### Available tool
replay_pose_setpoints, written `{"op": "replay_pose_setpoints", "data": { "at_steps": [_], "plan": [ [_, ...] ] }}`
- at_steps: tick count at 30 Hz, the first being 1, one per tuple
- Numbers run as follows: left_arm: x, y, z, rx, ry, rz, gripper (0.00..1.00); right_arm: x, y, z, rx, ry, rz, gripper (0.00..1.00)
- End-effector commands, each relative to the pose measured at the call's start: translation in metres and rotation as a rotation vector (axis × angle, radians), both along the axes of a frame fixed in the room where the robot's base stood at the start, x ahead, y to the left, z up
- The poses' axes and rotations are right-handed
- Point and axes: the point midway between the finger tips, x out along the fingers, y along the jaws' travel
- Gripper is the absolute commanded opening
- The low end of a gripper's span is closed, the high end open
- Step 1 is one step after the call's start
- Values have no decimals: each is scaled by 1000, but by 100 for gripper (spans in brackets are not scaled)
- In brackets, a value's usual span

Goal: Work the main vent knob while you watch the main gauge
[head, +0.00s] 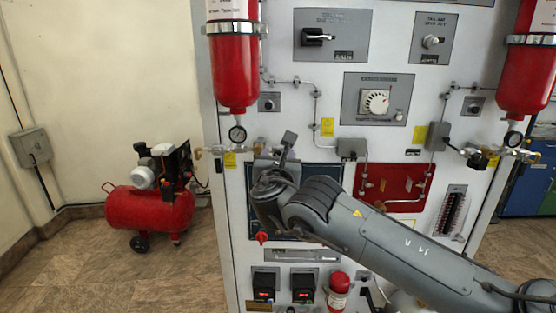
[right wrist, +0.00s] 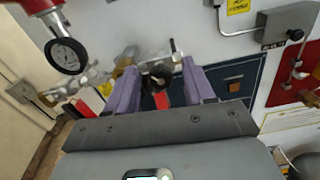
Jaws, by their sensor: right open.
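My right gripper (head: 273,150) is in front of the panel's left part, its arm coming in from the right. In the right wrist view its two purple fingers (right wrist: 160,68) are apart. A dark round knob on a brass fitting (right wrist: 157,76) shows between them, seemingly not gripped; whether a finger touches it I cannot tell. I take it for the main vent knob; no label is readable. A round white-faced gauge (head: 237,134) hangs below the left red cylinder (head: 233,62). It also shows in the right wrist view (right wrist: 67,56), but its reading is too small to tell. My left gripper is not in view.
Pipes and brass valves (head: 212,151) stick out near the gauge. A white dial (head: 376,102) and a red plate (head: 397,186) are on the panel. A red fire extinguisher (head: 338,291) stands low in front. A red compressor (head: 150,205) stands left on open floor.

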Motion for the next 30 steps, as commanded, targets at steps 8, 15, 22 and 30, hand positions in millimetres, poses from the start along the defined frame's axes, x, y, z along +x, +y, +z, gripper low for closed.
{"op": "replay_pose_setpoints", "data": {
  "at_steps": [8,15,22,30],
  "plan": [
    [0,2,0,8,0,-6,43,-18,0,-1,0,3,2,53],
    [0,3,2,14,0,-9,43,-55,1,0,1,0,2,53],
    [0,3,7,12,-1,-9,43,-89,3,0,2,3,2,53],
    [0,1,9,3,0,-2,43,-107,3,0,1,1,1,53]
  ]
}}
